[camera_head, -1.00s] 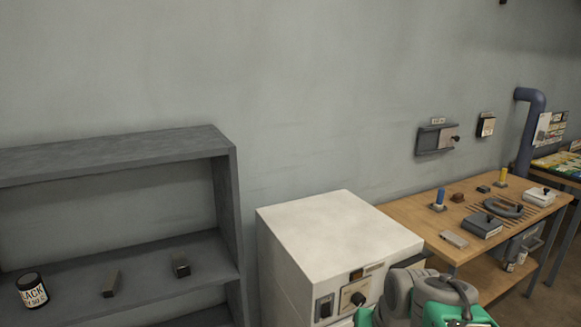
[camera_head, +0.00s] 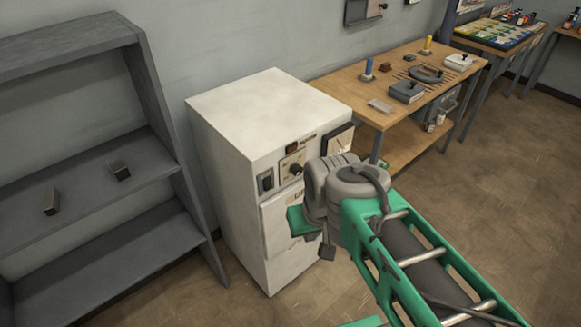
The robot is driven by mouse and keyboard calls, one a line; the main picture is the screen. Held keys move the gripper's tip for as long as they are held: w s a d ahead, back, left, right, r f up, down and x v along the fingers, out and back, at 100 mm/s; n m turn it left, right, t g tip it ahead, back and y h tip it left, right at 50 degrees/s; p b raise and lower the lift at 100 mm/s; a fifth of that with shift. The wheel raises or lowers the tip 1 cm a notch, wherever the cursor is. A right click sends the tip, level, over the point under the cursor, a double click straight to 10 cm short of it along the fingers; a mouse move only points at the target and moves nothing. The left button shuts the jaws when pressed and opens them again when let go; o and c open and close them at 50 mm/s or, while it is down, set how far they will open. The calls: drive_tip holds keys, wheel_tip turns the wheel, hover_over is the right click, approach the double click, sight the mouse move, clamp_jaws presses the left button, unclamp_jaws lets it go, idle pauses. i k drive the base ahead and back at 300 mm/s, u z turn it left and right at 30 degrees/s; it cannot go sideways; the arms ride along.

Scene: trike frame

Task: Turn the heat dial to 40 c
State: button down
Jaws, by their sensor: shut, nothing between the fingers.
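The heat dial (camera_head: 296,170) is a dark round knob on a pale plate, high on the front of a white cabinet (camera_head: 250,115). Its scale and pointer are too small to read. A dark switch (camera_head: 265,181) sits left of the dial, and a small dark window (camera_head: 292,149) sits above it. My arm's grey joint is just right of the dial in the picture and covers part of the cabinet front.
A grey shelf (camera_head: 75,35) with two small dark blocks stands left of the cabinet. A wooden workbench (camera_head: 345,82) with several tools stands to the right. A dark-framed pale panel (camera_head: 340,140) is at the cabinet's right. Brown floor (camera_head: 500,180) is open at the right.

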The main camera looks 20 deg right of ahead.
sight(296, 169)
drive_tip(key=u, duration=1.8)
drive_tip(key=k, duration=0.65)
drive_tip(key=z, duration=0.4)
